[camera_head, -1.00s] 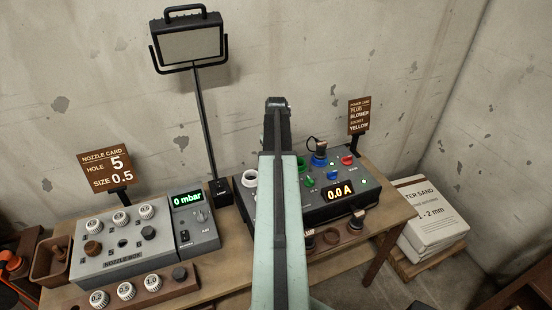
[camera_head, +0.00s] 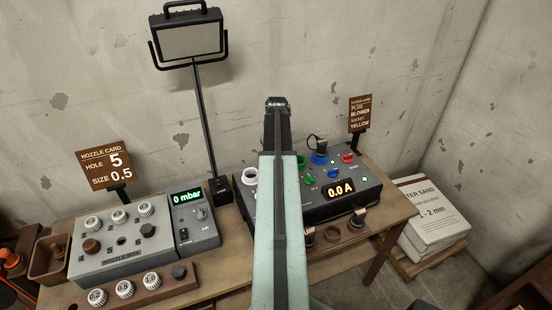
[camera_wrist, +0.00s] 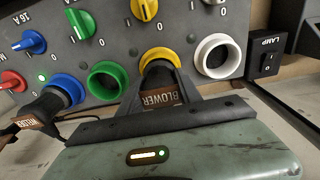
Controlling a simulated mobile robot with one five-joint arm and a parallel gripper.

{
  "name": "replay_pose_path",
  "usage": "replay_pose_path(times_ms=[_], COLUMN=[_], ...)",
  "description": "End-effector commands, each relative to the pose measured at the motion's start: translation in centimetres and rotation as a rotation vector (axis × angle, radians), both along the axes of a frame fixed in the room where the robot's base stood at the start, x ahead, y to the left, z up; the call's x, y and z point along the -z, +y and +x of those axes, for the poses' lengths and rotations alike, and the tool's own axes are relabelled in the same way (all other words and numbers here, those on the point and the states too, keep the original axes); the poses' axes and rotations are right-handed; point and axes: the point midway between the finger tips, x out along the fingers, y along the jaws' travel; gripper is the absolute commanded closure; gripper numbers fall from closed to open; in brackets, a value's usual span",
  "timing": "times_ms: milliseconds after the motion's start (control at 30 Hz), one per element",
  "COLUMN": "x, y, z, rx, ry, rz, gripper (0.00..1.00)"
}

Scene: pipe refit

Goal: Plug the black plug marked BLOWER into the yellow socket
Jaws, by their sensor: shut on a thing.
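In the wrist view my gripper (camera_wrist: 160,88) is shut on the black plug (camera_wrist: 157,72), whose brown tag reads BLOWER (camera_wrist: 162,98). The plug's front end is at the yellow socket (camera_wrist: 163,53), inside its ring as seen from here. How deep it sits cannot be told. The yellow knob (camera_wrist: 145,9) is above this socket. In the head view my arm hides the gripper, the plug and the yellow socket. The power card (camera_head: 360,113) reads plug BLOWER, socket YELLOW.
The green socket (camera_wrist: 107,80) and the white socket (camera_wrist: 217,56) flank it, both empty. Another black plug (camera_wrist: 45,109) is in the blue socket (camera_wrist: 70,88). The lamp switch (camera_wrist: 267,62) is to the right. The power box display (camera_head: 340,189) reads 0.0 A. A nozzle box (camera_head: 118,262) stands at left.

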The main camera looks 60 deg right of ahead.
Motion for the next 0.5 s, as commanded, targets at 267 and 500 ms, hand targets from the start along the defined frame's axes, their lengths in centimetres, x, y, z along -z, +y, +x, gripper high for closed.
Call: replay_pose_path(times_ms=[267,500], x=[0.53,0.42], y=[-0.01,0.0], z=[-0.02,-0.02], rx=[0.0,0.0], ry=[0.0,0.0], rz=[0.0,0.0], gripper=[1.0,0.51])
